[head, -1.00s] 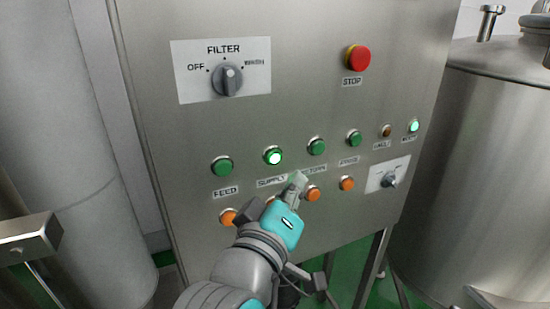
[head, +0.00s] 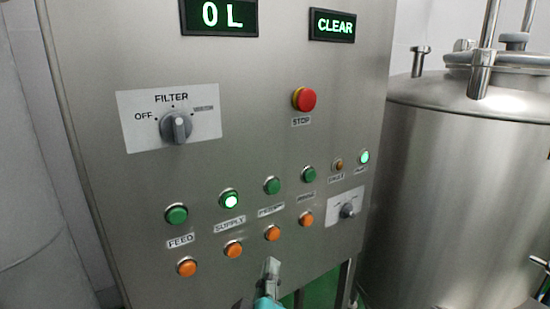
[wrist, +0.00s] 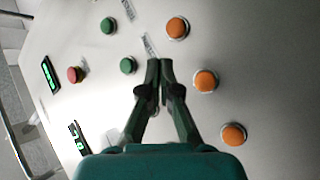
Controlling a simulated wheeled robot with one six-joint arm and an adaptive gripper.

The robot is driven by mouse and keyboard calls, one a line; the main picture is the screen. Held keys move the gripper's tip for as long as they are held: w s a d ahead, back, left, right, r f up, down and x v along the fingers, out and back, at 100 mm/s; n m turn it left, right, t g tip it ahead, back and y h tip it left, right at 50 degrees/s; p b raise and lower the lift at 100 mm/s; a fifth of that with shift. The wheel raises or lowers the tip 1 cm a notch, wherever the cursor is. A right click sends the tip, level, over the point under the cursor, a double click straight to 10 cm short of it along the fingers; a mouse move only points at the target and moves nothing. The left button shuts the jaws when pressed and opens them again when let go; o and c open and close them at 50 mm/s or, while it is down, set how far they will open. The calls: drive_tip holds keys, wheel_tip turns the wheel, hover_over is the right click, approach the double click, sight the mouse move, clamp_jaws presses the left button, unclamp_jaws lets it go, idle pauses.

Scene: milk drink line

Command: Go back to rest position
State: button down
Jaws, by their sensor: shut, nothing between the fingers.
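My gripper (head: 271,266) is at the bottom of the head view, in front of the lower part of the steel control panel (head: 260,150). In the wrist view my gripper (wrist: 159,66) has its fingertips together with nothing between them. It points at the panel face near the orange and green buttons; whether it touches cannot be told, but in the head view it sits below the orange button row (head: 272,233). The lit green supply button (head: 229,200) glows. The filter knob (head: 176,127) points up.
A red stop button (head: 304,99) and displays reading "0 L" (head: 218,15) and "CLEAR" (head: 333,25) are on the panel. A small selector (head: 347,210) is at its right. A steel tank (head: 460,190) stands at the right, and a pale cylinder (head: 30,180) at the left.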

drive_tip(key=s+d+f+g+y, duration=0.1)
drive_tip(key=s+d+f, duration=0.3)
drive_tip(key=f, duration=0.4)
drive_tip(key=s+d+f+g+y, duration=0.1)
drive_tip(key=s+d+f, duration=0.35)
drive_tip(key=f, duration=0.35)
drive_tip(key=s+d+f+g+y, duration=0.1)
drive_tip(key=s+d+f+y, duration=0.1)
drive_tip(key=s+d+f, duration=0.45)
drive_tip(key=s+d+f+m, duration=0.1)
drive_tip(key=s+m, duration=0.2)
drive_tip(key=s, duration=0.5)
drive_tip(key=s+d+f+m+h, duration=0.1)
drive_tip(key=s+d+m, duration=0.1)
drive_tip(key=s, duration=0.5)
drive_tip(key=s+d+f+m+g+h, duration=0.1)
drive_tip(key=s+m, duration=0.3)
drive_tip(key=s, duration=0.4)
drive_tip(key=shift+s+d+f, duration=0.35)
drive_tip(key=shift+d+f, duration=0.2)
drive_tip(key=shift+d, duration=0.05)
